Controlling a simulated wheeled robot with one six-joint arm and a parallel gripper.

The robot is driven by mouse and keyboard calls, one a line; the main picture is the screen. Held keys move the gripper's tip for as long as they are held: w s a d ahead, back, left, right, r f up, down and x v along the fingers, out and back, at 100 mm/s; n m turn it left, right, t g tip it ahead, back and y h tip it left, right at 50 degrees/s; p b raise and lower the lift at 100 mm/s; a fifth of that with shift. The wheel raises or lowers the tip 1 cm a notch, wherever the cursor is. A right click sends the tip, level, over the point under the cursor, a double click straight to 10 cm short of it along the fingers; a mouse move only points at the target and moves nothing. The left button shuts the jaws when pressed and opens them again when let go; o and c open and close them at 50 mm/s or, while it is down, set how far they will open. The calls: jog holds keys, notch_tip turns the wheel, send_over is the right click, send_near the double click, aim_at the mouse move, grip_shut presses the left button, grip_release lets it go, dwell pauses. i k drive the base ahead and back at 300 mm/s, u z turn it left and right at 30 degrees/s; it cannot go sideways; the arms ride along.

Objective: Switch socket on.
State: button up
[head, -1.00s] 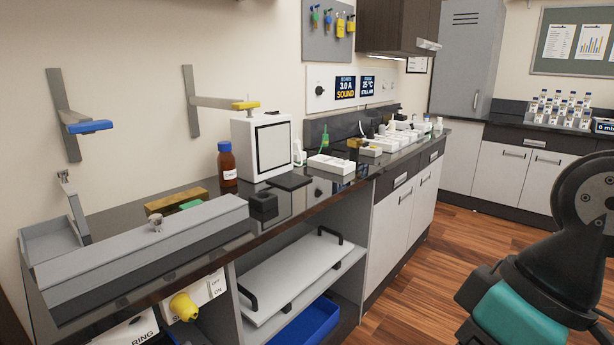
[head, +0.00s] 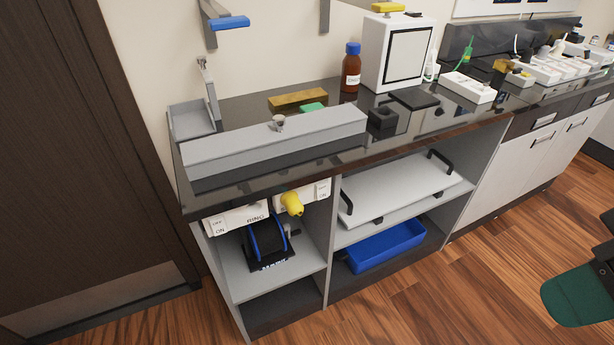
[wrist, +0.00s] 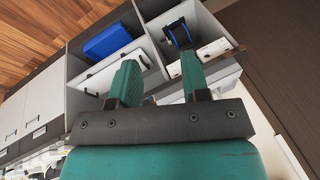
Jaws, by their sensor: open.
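Two white socket panels sit under the front edge of the counter in the head view. The left socket panel (head: 237,218) has a switch marked ON at its left end and a label that seems to read RING. The right socket panel (head: 318,191) has a yellow plug (head: 291,203) in it and a switch at its right end. The panels also show in the wrist view (wrist: 211,51), partly behind a finger. My gripper (wrist: 160,80) is open and empty, with its two green fingers apart, and it points toward the shelf unit from a distance.
A blue and black reel device (head: 266,243) stands on the shelf below the panels. A long grey box (head: 275,140) lies on the counter above them. A blue tray (head: 385,247) is on the lower right shelf. The wooden floor in front is clear.

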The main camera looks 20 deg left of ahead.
aim_at(321, 189)
jog(key=u, duration=1.1)
